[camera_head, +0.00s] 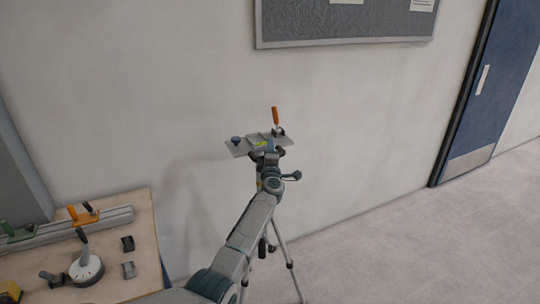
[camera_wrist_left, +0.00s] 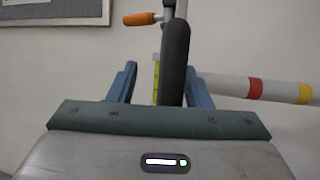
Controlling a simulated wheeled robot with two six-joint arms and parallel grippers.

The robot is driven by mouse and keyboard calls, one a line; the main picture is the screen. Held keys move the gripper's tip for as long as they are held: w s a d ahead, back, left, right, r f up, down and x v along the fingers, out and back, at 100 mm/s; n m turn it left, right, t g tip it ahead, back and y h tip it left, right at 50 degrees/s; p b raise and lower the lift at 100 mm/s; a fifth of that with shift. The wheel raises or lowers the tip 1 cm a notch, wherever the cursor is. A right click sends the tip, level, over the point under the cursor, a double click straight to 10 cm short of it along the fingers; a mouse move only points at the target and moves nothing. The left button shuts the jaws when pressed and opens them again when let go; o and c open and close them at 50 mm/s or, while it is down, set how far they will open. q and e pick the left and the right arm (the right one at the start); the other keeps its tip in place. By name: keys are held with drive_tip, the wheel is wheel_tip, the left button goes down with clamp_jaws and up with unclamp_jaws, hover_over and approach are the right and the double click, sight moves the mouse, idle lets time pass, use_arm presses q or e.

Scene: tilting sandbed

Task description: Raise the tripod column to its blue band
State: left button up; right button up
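The tripod (camera_head: 289,262) stands on the floor in front of the wall, partly hidden behind my left arm. Its flat head plate (camera_head: 238,149) carries an upright orange handle (camera_head: 274,116), which also shows in the left wrist view (camera_wrist_left: 140,18). My left gripper (camera_head: 266,149) is at the tripod head. In the left wrist view its two blue-grey fingers (camera_wrist_left: 160,85) are spread apart. A dark, rounded bar (camera_wrist_left: 175,60) shows between them, nearer the right finger. A white column (camera_wrist_left: 280,91) with a red and a yellow band extends to the right. I see no blue band. My right gripper is out of view.
A wooden workbench (camera_head: 140,205) at the lower left holds a metal rail (camera_head: 110,217), clamps and a round white device (camera_head: 86,270). A notice board (camera_head: 330,25) hangs on the wall. A blue door (camera_head: 500,90) stands at the right. The floor right of the tripod is clear.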

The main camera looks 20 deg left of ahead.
use_arm(q)
drive_tip(key=shift+f, duration=0.1)
idle(0.3)
drive_tip(key=shift+s+d, duration=0.1)
drive_tip(key=shift+s+d+f, duration=0.15)
drive_tip(key=shift+s+d, duration=0.15)
drive_tip(key=shift+s, duration=0.15)
drive_tip(key=p+v, duration=0.1)
drive_tip(key=v, duration=0.8)
drive_tip(key=shift+s, duration=0.3)
drive_tip(key=shift+f, duration=0.1)
